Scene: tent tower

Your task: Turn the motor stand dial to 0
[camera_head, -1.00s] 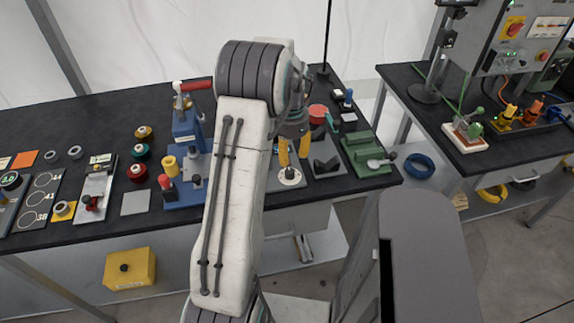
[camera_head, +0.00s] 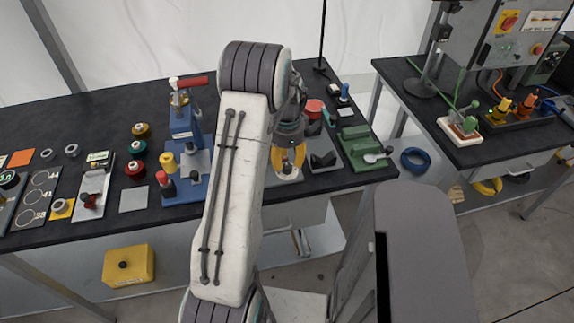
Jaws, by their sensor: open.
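A white round disc (camera_head: 287,174) with a dark centre, which looks like the motor stand dial, sits on a grey base plate (camera_head: 288,193) near the front edge of the long black table. Its markings are too small to read. My gripper (camera_head: 287,160), with yellow fingers, points down right over the disc and hides its upper part. The fingers are open but overlap in this view. I cannot tell whether they touch the knob at the disc's centre.
A blue press (camera_head: 185,125) with a red handle stands left of my arm on the black table (camera_head: 100,112). A grey block (camera_head: 322,160) and a green fixture (camera_head: 357,146) with a spoon-like handle (camera_head: 374,157) stand close on the right. A gap separates the second table (camera_head: 398,84).

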